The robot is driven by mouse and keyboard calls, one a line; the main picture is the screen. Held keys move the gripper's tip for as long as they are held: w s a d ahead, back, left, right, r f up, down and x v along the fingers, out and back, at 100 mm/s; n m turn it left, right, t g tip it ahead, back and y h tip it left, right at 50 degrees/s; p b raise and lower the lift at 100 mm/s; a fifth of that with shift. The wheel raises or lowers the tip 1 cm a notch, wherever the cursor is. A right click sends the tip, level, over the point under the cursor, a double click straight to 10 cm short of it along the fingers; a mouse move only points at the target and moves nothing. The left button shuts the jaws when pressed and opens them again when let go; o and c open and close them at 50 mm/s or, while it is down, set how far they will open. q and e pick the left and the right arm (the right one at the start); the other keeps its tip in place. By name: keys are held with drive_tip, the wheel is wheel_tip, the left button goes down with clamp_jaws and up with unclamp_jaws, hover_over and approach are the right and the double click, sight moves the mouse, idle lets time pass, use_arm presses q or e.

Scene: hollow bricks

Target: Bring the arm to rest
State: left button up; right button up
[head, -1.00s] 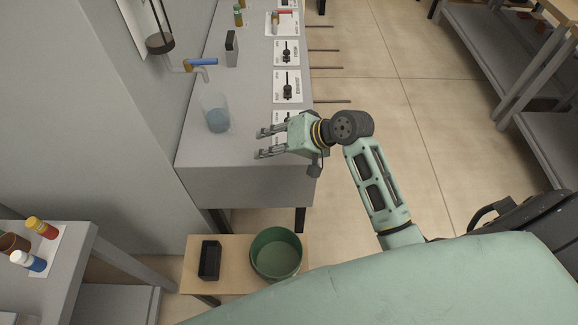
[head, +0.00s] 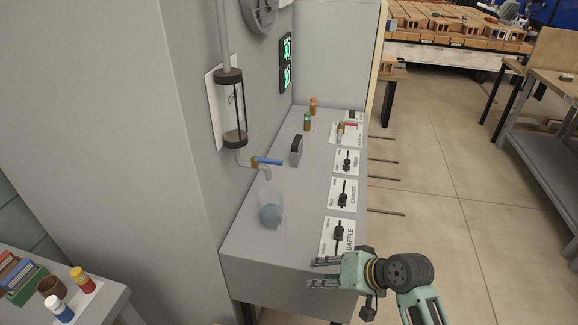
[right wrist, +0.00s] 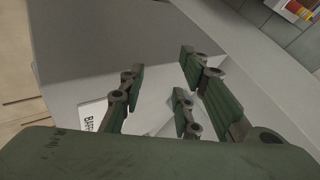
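My right gripper (head: 318,273) shows at the bottom of the head view, over the front right corner of a grey bench (head: 262,240). Its fingers are apart with nothing between them. It covers the bench corner just in front of the BAFFLE card (head: 338,237). In the right wrist view the gripper (right wrist: 158,88) is also open and empty, with the grey bench top (right wrist: 85,70) and part of a card (right wrist: 92,115) beyond it. My left gripper is not in view.
On the bench stand a clear beaker with bluish contents (head: 271,212), a dark-topped block (head: 296,150) and small bottles. A blue-handled tap (head: 267,161) juts from the wall. Rods stick out on the bench's right. Floor (head: 440,180) on the right is clear.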

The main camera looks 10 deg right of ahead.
drive_tip(key=s+d+f+n+g+h, duration=0.1)
drive_tip(key=s+d+n+g+h, duration=0.15)
drive_tip(key=s, duration=0.85)
drive_tip(key=s+d+f+n+g+h, duration=0.1)
drive_tip(key=s+f+n+h, duration=0.15)
drive_tip(key=s, duration=0.85)
wheel_tip(320, 180, down, 26)
drive_tip(key=s+f+b, duration=0.1)
drive_tip(key=s+b, duration=0.1)
drive_tip(key=b, duration=0.1)
drive_tip(key=s+d+f+g+b, duration=0.2)
drive_tip(key=s+d+f, duration=0.1)
drive_tip(key=s+f, duration=1.4)
wheel_tip(320, 180, down, 2)
drive_tip(key=shift+s+f+h, duration=0.2)
drive_tip(key=shift+h, duration=0.2)
